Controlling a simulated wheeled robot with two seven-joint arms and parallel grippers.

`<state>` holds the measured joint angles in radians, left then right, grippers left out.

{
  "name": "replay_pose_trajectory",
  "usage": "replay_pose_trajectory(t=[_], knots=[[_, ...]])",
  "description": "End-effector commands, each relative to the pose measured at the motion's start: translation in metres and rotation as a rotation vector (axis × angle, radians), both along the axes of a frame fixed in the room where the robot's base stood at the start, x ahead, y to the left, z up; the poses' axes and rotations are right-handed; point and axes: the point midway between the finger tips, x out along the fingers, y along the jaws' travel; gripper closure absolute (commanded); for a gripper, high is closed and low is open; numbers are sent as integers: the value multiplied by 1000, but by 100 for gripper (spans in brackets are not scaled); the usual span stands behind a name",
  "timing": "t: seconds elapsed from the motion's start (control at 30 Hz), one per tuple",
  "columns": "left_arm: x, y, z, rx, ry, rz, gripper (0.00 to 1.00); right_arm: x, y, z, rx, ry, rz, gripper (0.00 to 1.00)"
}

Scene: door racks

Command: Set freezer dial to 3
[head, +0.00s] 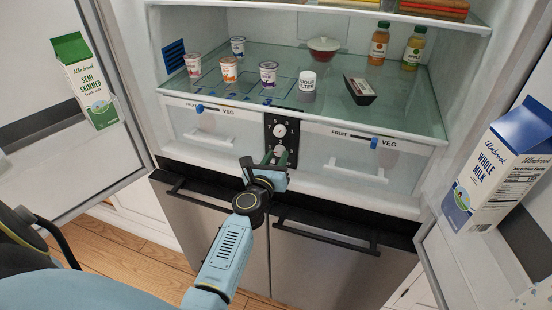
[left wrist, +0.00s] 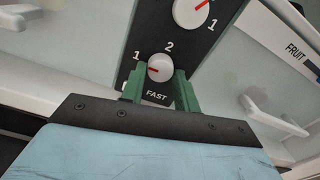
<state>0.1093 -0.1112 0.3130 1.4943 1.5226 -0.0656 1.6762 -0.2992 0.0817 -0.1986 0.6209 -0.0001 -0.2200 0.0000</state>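A black control panel (head: 281,129) between the two drawers carries two white dials. The upper dial (head: 279,130) has a red mark pointing up and right in the left wrist view (left wrist: 190,12). The lower dial (left wrist: 159,68) has a red mark pointing left, towards the 1; 2 and FAST are also printed around it. Which dial is the freezer's cannot be read. My left gripper (left wrist: 157,82) is open, its green fingers at either side of the lower dial's lower edge; contact cannot be told. It also shows in the head view (head: 277,158). My right gripper is not in view.
Drawers with blue sliders flank the panel (head: 209,124) (head: 345,145). A glass shelf (head: 330,98) above holds yogurt cups, a jar, a bowl and bottles. Open doors with milk cartons (head: 86,83) (head: 500,165) stand at both sides. Dark handles (head: 325,236) lie below.

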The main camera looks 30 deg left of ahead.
Motion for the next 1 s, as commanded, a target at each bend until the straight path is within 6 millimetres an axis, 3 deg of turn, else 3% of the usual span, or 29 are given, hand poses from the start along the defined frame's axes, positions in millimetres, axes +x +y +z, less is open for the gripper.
replay_pose_trajectory(t=[0.07,0.47,1.0], knots=[[0,0,0,0,0,0,92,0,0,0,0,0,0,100],[0,0,0,83,20,0,92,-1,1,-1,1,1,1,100],[-1,1,0,534,128,0,92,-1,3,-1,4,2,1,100]])
